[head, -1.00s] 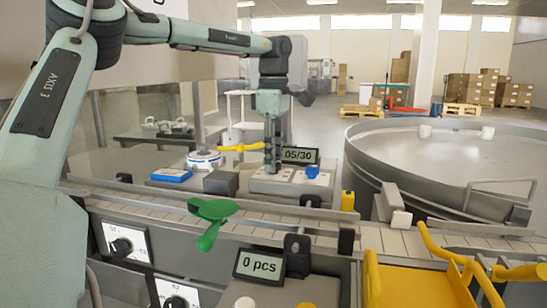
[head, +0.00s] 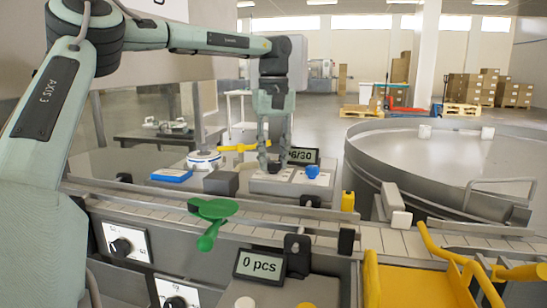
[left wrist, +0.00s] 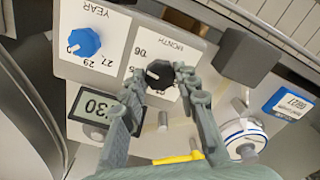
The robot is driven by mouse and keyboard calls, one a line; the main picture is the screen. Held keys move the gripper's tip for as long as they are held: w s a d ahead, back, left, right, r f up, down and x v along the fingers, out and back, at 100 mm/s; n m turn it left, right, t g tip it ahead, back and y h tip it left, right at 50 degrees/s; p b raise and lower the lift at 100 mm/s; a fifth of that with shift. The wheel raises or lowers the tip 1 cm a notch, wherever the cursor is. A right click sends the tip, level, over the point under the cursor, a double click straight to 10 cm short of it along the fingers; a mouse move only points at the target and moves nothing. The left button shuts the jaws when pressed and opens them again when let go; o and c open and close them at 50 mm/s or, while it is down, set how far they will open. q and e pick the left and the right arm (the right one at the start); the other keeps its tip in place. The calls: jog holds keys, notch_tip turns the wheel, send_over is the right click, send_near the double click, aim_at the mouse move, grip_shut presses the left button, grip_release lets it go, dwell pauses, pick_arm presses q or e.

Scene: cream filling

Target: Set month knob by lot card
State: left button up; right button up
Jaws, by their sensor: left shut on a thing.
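The black month knob (left wrist: 160,74) sits on the white MONTH dial plate (left wrist: 168,49) in the left wrist view. My left gripper (left wrist: 160,72) has one finger on each side of it and is shut on it. In the head view my left gripper (head: 272,168) points down at the coder box (head: 268,187), and its fingers partly hide the knob. The blue year knob (head: 313,172) stands to the right; it also shows in the left wrist view (left wrist: 84,42).
A dark grey block (head: 221,183), a blue box (head: 171,175) and a round white device (head: 204,160) stand left of the coder box. A yellow handle (head: 240,147) is behind.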

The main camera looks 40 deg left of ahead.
aim_at(273, 162)
pick_arm(q)
jog(key=shift+m, duration=1.1)
jog(key=o, duration=1.2)
jog(key=shift+c, duration=0.2)
notch_tip(273, 162, up, 12)
